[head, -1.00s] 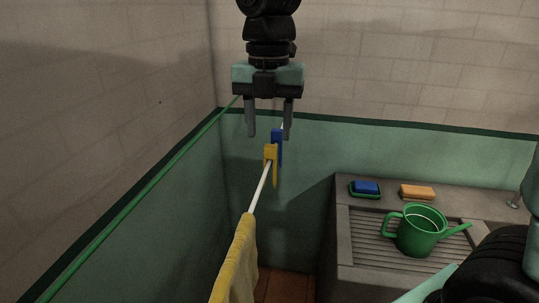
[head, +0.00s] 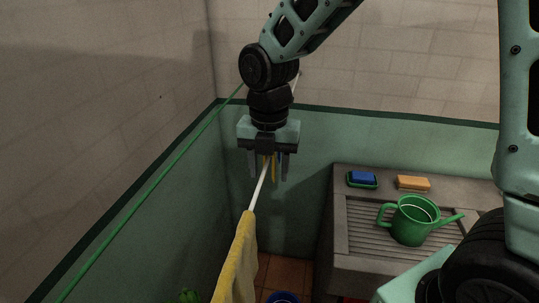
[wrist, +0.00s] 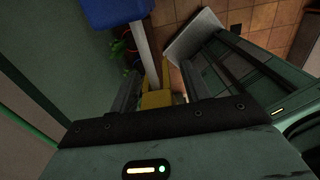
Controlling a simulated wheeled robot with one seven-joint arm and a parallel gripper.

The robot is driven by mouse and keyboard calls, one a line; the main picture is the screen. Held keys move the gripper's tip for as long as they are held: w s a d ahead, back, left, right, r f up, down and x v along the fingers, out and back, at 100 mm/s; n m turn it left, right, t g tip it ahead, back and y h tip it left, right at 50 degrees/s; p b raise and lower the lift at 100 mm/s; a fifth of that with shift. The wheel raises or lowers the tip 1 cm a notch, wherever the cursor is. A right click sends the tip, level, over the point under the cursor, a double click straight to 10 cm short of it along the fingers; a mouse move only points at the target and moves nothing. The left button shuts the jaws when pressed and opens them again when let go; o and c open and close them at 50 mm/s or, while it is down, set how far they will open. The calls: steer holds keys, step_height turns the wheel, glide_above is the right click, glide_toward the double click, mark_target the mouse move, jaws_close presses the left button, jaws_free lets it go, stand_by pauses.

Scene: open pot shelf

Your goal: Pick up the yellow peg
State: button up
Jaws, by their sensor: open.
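The yellow peg (head: 274,170) sits on the white rod (head: 260,188), mostly hidden behind my gripper (head: 268,176) in the head view. In the wrist view the yellow peg (wrist: 157,99) lies between the two fingers of my gripper (wrist: 158,85), with the rod running up from it. The fingers point down and are open, one on each side of the peg. I cannot tell whether either touches it.
A yellow cloth (head: 238,255) hangs on the near part of the rod. A green line (head: 165,162) runs along the left wall. At right, a stone sink counter (head: 342,240) holds a green watering can (head: 412,228), a blue sponge (head: 362,177) and an orange sponge (head: 414,183).

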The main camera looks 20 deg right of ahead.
jaws_close()
